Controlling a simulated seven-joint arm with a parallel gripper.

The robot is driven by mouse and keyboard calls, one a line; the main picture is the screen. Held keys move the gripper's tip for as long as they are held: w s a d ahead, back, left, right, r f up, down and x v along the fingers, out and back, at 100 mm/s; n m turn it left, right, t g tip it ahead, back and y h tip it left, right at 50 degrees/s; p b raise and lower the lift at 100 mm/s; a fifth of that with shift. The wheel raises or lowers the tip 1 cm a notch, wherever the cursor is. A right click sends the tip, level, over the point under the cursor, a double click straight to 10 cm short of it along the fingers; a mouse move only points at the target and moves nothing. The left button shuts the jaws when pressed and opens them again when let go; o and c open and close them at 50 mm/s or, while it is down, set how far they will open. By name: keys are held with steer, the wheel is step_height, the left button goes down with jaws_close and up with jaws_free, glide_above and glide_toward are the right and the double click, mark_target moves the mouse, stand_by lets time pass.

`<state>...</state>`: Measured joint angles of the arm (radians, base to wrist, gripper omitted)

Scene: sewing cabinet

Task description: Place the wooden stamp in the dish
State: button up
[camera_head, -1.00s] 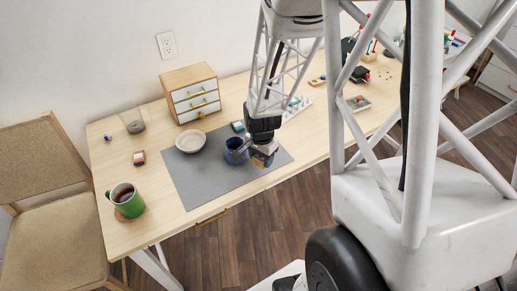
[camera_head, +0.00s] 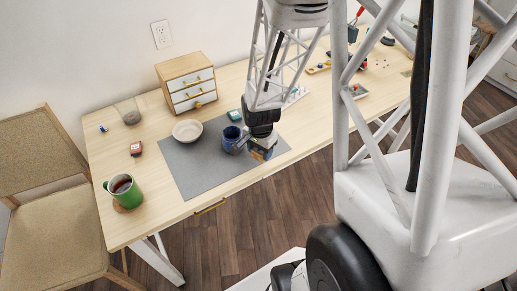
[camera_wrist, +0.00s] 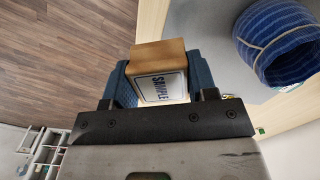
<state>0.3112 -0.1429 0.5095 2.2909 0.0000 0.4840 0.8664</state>
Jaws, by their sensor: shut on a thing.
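The wooden stamp (camera_wrist: 162,70), a wood block with a white "SAMPLE" label, is held between the blue fingers of my gripper (camera_wrist: 160,85) in the wrist view. In the head view my gripper (camera_head: 262,146) is over the front right part of the grey mat, close to its edge, with the stamp partly hidden below it. The dish (camera_head: 187,130), a shallow pale round bowl, stands on the mat's back left part. It looks empty, and my gripper is to its right and nearer the front. The dish is not in the wrist view.
A dark blue cup (camera_head: 232,138), woven-looking in the wrist view (camera_wrist: 275,35), stands between the dish and my gripper. The grey mat (camera_head: 205,175) is clear in front. A green mug (camera_head: 125,190) is at left; a small drawer cabinet (camera_head: 187,80) is behind.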

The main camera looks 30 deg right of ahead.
steer(key=shift+r, duration=0.1)
steer(key=shift+r, duration=0.8)
step_height(320, 180, up, 4)
steer(key=shift+r, duration=0.25)
steer(key=shift+w+a+f, duration=0.15)
steer(key=shift+w+a, duration=0.2)
steer(key=shift+a, duration=0.05)
steer(key=w+a+n, duration=0.5)
steer(key=w+a, duration=0.4)
steer(key=a, duration=0.6)
steer(key=f, duration=0.5)
steer(key=shift+w, duration=0.2)
